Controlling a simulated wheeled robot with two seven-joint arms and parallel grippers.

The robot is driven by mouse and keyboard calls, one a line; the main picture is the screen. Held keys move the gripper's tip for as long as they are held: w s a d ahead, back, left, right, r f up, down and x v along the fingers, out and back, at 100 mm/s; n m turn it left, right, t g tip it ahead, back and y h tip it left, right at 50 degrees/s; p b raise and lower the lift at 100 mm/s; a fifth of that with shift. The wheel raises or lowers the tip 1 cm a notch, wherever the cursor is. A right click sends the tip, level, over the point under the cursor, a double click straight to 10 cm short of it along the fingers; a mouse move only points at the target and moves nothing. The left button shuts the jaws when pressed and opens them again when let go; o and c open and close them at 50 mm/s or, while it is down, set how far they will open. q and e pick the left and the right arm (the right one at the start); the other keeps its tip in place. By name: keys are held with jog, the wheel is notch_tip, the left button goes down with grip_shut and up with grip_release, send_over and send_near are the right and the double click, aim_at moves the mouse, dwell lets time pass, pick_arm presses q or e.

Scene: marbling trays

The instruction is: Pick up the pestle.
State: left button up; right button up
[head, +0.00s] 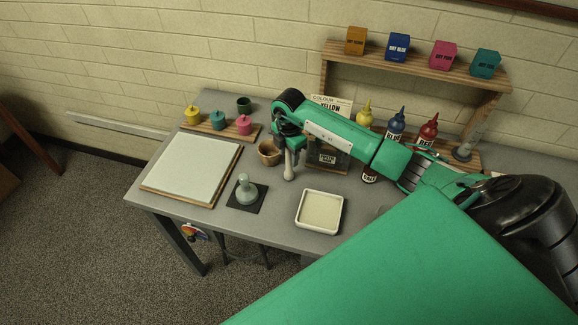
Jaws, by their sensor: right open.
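What looks like the pestle (289,170) is a pale, slim piece with a wider foot, standing upright on the grey table, just right of a brown bowl (268,154). My right gripper (289,150) reaches in from the right and points down right over its top. It is open; whether its fingers lie around the pestle or touch it I cannot tell, as the green gripper body hides the top. My left gripper is out of view.
A grey-green knobbed tool (246,187) stands on a dark square mat in front. A white tray (304,228) lies front right, a white board (152,188) left. Behind are colour pots on a plank (242,134), bottles (396,124) and a wooden shelf (420,65) with boxes.

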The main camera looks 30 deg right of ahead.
grip_shut()
